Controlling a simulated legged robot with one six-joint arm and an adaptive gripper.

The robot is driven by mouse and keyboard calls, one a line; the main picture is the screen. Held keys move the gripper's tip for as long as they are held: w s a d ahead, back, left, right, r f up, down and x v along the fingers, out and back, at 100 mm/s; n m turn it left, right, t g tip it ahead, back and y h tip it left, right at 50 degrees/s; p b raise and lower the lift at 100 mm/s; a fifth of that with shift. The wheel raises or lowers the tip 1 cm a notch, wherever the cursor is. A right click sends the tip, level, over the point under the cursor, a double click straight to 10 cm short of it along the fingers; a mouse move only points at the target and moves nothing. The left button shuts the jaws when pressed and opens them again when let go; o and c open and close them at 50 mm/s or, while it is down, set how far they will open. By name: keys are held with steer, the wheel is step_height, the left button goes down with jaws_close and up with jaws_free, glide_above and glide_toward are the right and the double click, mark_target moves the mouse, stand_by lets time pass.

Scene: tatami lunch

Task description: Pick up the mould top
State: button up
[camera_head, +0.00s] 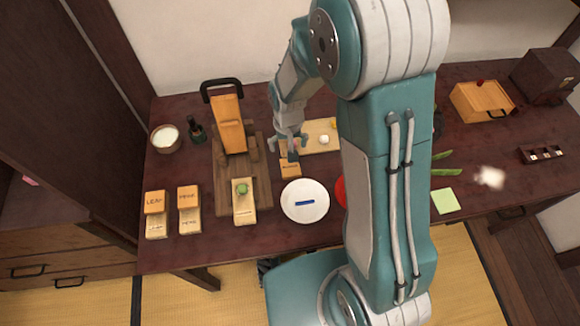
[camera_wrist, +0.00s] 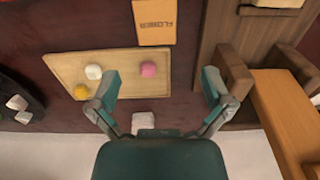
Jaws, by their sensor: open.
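An orange wooden block marked FLOWER (camera_wrist: 155,24) lies flat on the dark table, and it also shows in the head view (camera_head: 290,169). Pairs of orange and pale blocks stand at the table's left, one orange block marked LEAF (camera_head: 155,202) and another with a less clear label (camera_head: 188,196). Which block is the mould top is not marked. My gripper (camera_head: 291,146) is open and empty above the table, near the FLOWER block. In the wrist view its fingers (camera_wrist: 161,86) spread over the wooden tray's right edge and the bare table, with the FLOWER block beyond them.
The pale tray (camera_wrist: 70,65) holds pink, white and yellow balls. A green ball (camera_head: 241,188) sits on a pale block. A white plate (camera_head: 304,212) lies in front.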

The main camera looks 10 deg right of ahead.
mark_target(290, 167)
steer(key=f, duration=1)
steer(key=shift+s+d, duration=0.15)
steer(key=shift+d, duration=0.1)
steer(key=c, duration=0.9)
